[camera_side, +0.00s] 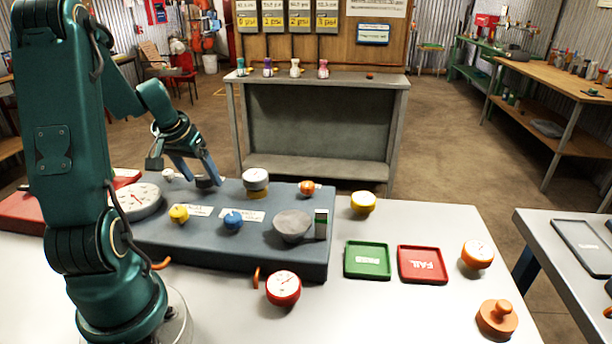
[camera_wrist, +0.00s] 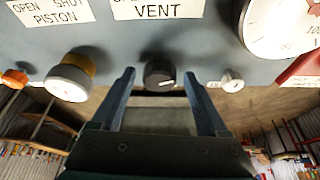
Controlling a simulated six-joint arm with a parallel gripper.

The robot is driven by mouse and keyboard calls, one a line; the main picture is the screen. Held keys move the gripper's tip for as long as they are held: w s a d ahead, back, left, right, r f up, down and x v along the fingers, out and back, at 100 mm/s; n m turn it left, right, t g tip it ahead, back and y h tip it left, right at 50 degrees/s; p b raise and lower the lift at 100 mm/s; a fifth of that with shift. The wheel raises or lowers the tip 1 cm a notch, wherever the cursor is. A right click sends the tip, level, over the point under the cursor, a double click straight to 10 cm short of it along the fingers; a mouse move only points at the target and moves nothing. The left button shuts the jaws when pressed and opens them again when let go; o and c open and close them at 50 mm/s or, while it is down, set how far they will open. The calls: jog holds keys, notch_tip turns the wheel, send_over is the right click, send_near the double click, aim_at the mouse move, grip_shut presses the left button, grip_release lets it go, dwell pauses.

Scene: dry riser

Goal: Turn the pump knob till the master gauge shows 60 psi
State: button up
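The pump knob appears to be the dark round knob (camera_wrist: 159,74) with a white mark, on the far edge of the grey-blue bench unit (camera_side: 230,258). It also shows in the side view (camera_side: 207,182), partly covered by my fingers. My gripper (camera_wrist: 159,75) is open, one finger on each side of the knob, with a visible gap at both sides. In the side view my gripper (camera_side: 203,178) points down at the knob. The master gauge (camera_side: 137,201) is the large white dial at the unit's left. The wrist view cuts it off (camera_wrist: 280,30); its reading is unclear.
A silver-topped gauge (camera_side: 255,179) on a yellow ring and a small pale fitting (camera_wrist: 232,79) flank the knob. Yellow (camera_side: 179,213) and blue (camera_side: 233,221) knobs sit nearer. Green (camera_side: 367,260) and red (camera_side: 422,265) trays lie to the right.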

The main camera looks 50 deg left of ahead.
jog(key=shift+n, duration=0.4)
jog(key=shift+w+d+n+g+y, duration=0.15)
jog(key=shift+n+g+y, duration=0.3)
jog(key=shift+n, duration=1.05)
jog(key=shift+w+n+g+y, duration=0.15)
jog(key=shift+n+g+y, duration=0.3)
jog(key=shift+n, duration=1.05)
jog(key=n+g, duration=0.1)
jog(key=n, duration=0.1)
jog(key=n+g, duration=0.1)
jog(key=n, duration=0.3)
jog(key=shift+w+n+g, duration=0.3)
jog(key=shift+g, duration=0.1)
jog(key=shift+n, duration=0.3)
jog(key=v, duration=0.6)
jog(key=shift+w, duration=0.15)
jog(key=w+d+r+m+t, duration=0.2)
jog(key=d+r+m+t, duration=0.3)
jog(key=d, duration=0.5)
jog(key=s+d+m+t+h, duration=0.1)
jog(key=s+d+m+h, duration=0.1)
jog(key=s+d+m, duration=0.2)
jog(key=s+d+m+t+h, duration=0.1)
jog(key=s+d+m, duration=0.3)
jog(key=d+m, duration=0.6)
jog(key=shift+d+f+h, duration=0.25)
jog(key=shift+d+h, duration=0.35)
jog(key=shift+d, duration=0.2)
